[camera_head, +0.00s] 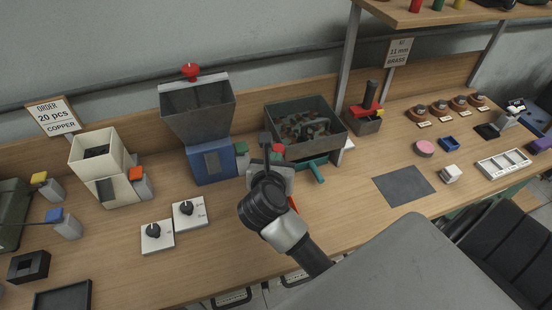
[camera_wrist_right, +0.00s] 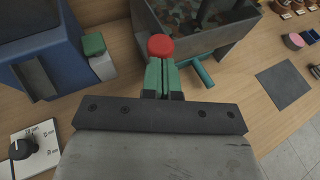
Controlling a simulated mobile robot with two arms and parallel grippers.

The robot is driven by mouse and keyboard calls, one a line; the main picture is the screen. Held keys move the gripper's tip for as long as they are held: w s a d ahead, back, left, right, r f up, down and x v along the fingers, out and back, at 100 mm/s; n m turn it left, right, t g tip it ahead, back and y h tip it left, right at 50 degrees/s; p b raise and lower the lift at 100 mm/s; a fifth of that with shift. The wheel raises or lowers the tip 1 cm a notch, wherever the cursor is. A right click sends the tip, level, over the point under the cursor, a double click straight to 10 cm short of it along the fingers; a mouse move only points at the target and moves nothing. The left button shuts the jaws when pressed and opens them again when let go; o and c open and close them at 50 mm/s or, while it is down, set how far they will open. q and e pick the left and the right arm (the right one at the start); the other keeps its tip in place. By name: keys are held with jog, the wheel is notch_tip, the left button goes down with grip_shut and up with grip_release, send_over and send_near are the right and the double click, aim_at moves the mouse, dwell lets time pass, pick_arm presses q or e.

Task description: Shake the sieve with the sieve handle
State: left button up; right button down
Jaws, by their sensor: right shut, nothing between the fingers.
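The sieve is a dark grey open box (camera_head: 291,104) holding many small brownish pieces; it also shows at the top of the wrist view (camera_wrist_right: 229,38). Its teal handle (camera_head: 317,172) sticks out from the front, and in the right wrist view the handle (camera_wrist_right: 202,73) lies just right of my fingertips. My right gripper (camera_wrist_right: 161,70) is shut and empty, its fingers together, apart from the handle. A red round knob (camera_wrist_right: 161,45) sits just beyond the fingertips. In the head view my right wrist hides most of the gripper. My left gripper is not in view.
Left of the sieve stands a blue machine with a grey hopper (camera_head: 208,163). Control boxes with dials (camera_head: 188,213) sit in front. A post with a red clamp (camera_head: 366,109) stands right of the sieve. A grey mat (camera_head: 403,186) lies on clear bench to the right.

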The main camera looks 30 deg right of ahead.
jog(key=shift+w+d+f, duration=0.1)
jog(key=shift+w+d, duration=0.2)
jog(key=shift+w, duration=0.1)
jog(key=shift+w, duration=0.1)
jog(key=w, duration=0.3)
jog(key=w+d, duration=0.1)
jog(key=w, duration=0.1)
jog(key=shift+w+d+b, duration=0.2)
jog(key=shift+w+b, duration=0.15)
jog(key=shift+w, duration=0.05)
